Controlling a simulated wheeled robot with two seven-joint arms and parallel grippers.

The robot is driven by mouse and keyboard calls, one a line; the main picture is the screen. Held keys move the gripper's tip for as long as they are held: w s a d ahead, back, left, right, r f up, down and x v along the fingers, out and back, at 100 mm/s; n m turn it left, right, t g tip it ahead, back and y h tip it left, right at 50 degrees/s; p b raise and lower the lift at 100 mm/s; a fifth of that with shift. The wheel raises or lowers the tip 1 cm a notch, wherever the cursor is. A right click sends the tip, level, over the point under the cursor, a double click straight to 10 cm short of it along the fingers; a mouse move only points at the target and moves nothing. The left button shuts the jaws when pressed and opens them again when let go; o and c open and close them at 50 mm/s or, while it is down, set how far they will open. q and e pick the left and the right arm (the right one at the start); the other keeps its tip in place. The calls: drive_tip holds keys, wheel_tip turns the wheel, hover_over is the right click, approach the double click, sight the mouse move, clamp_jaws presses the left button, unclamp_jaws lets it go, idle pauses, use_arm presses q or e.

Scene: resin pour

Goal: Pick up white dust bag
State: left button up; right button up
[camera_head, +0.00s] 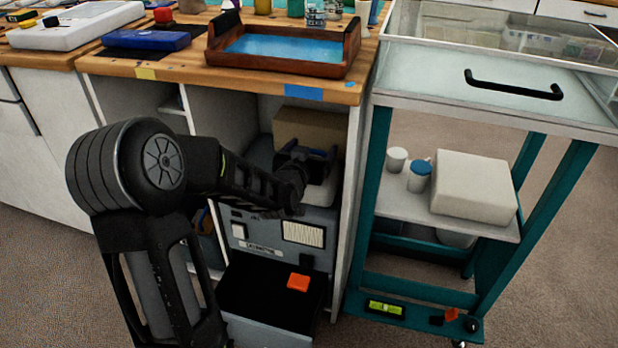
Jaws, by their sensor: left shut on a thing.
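My left gripper (300,172) reaches into the cabinet's open compartment under the wooden worktop, and its arm comes in from the left. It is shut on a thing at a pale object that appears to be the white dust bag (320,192). The bag sits low in the compartment, in front of a brown cardboard box (305,128). My gripper and forearm hide much of it, and the exact grip does not show clearly. Dark and blue parts show at the gripper. My right gripper is not in view.
A grey unit (262,248) stands below the compartment, with an open dark drawer (250,295) holding an orange item (298,282). A teal cart (484,290) stands to the right, with a white block (473,188) and cups on its shelf. A wooden tray (345,68) lies on the worktop.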

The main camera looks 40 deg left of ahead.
use_arm(q)
drive_tip(key=shift+c, duration=1.2)
drive_tip(key=shift+r, duration=0.15)
wheel_tip(320, 180, up, 10)
drive_tip(key=p, duration=0.4)
